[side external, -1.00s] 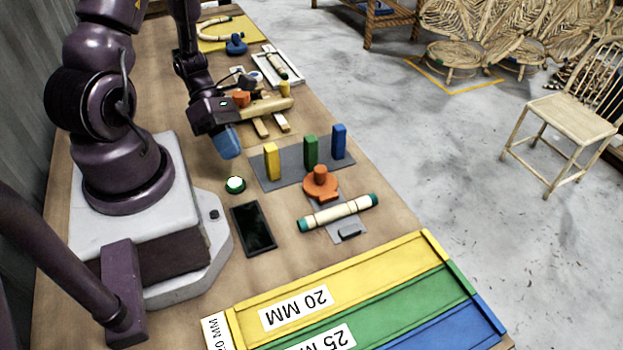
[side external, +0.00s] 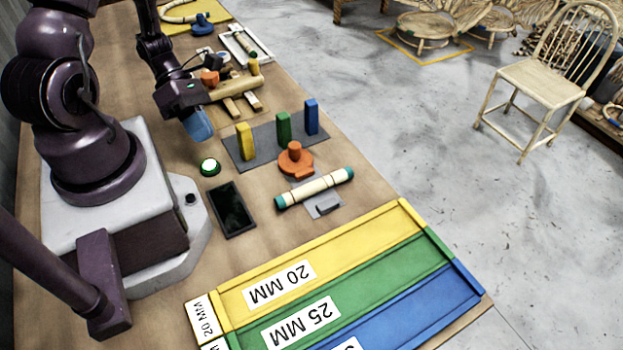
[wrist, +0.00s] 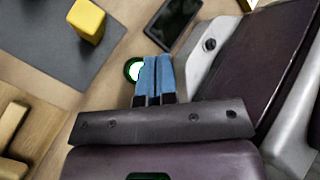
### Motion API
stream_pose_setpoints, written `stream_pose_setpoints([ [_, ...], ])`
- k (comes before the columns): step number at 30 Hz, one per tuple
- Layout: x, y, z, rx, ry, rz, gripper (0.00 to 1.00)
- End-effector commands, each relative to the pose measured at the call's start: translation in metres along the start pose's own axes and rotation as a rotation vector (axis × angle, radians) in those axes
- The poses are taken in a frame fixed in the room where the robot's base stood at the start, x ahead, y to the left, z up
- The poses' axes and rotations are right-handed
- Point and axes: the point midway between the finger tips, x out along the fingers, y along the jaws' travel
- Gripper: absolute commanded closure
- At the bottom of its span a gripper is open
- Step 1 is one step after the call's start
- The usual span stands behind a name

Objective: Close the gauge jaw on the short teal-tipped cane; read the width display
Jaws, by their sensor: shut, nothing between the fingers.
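The short cane (side external: 318,187) with teal tips lies across the grey gauge base (side external: 323,205), beside the orange gauge jaw knob (side external: 295,160). Whether the jaw touches the cane cannot be told. A dark display panel (side external: 232,209) lies flat to the left of the cane and shows no readable figure; it also shows in the wrist view (wrist: 172,22). My gripper (side external: 203,134) has blue fingers and is shut and empty, above the table, left of the yellow block and well away from the cane. Its fingertips also show in the wrist view (wrist: 157,60).
A green-ringed button (side external: 209,167) sits near my gripper. Yellow (side external: 245,141), green (side external: 283,128) and blue (side external: 311,117) blocks stand on a grey mat (side external: 264,146). A tray with yellow, green and blue lanes (side external: 345,260) fills the table's near end. A cane rests on wooden supports behind.

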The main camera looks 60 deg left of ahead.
Motion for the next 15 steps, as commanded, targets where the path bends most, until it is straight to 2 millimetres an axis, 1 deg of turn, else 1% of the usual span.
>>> stream_pose_setpoints([
  [14, 0.0000, 0.0000, 0.0000, 0.000, 0.000, 0.000, 1.00],
  [15, -0.0001, -0.0001, 0.0001, 0.000, 0.000, 0.000, 0.91],
])
